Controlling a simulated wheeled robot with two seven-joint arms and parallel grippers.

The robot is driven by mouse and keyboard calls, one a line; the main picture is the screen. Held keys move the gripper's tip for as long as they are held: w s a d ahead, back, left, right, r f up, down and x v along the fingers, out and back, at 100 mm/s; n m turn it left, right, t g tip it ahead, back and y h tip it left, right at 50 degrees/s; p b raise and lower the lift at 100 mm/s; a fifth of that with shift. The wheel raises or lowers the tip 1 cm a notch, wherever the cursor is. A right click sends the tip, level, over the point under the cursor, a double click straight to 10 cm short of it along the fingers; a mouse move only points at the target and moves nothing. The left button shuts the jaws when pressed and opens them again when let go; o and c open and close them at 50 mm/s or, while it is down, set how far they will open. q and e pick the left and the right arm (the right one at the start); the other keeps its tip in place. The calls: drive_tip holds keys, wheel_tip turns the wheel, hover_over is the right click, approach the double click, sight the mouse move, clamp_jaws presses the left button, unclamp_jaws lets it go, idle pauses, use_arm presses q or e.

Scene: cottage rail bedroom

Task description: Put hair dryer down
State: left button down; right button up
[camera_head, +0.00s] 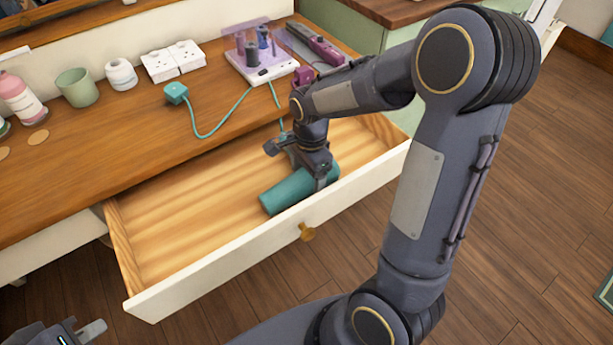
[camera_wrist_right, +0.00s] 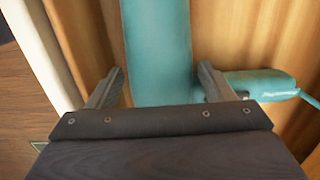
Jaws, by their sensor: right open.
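The teal hair dryer (camera_head: 288,192) lies in the open wooden drawer (camera_head: 180,215), near its front panel. Its barrel (camera_wrist_right: 156,45) and its handle (camera_wrist_right: 262,84) with a cord show in the right wrist view. My right gripper (camera_head: 303,165) is low in the drawer at the dryer, hiding part of it. In the right wrist view this gripper (camera_wrist_right: 160,88) is open, with one finger on each side of the barrel; contact cannot be told. My left gripper (camera_head: 78,336) is only partly in view at the bottom left, away from the drawer, and its jaws cannot be judged.
On the wooden top stand a pink bottle (camera_head: 22,98), a green cup (camera_head: 77,87), a white jar (camera_head: 121,75) and a styling-tool holder (camera_head: 258,68). A teal plug (camera_head: 176,93) lies there, its cord running to the drawer. The drawer's left half is bare.

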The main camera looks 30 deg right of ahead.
drive_tip(key=r, duration=0.3)
drive_tip(key=r+p, duration=0.1)
drive_tip(key=r, duration=0.2)
drive_tip(key=r+p, duration=0.1)
drive_tip(key=r, duration=0.3)
drive_tip(key=shift+d+r, duration=0.1)
drive_tip(key=shift+d, duration=0.2)
drive_tip(key=s+a+r+n+t+y, duration=0.1)
drive_tip(key=s+a+r+n+t, duration=0.1)
drive_tip(key=s+n, duration=0.5)
drive_tip(key=s+a+r+n+t+y, duration=0.2)
drive_tip(key=s+a+n+t, duration=0.1)
drive_tip(key=s+n, duration=0.5)
drive_tip(key=shift+s+n+t, duration=0.3)
drive_tip(key=shift+s, duration=0.7)
drive_tip(key=shift+r, duration=0.1)
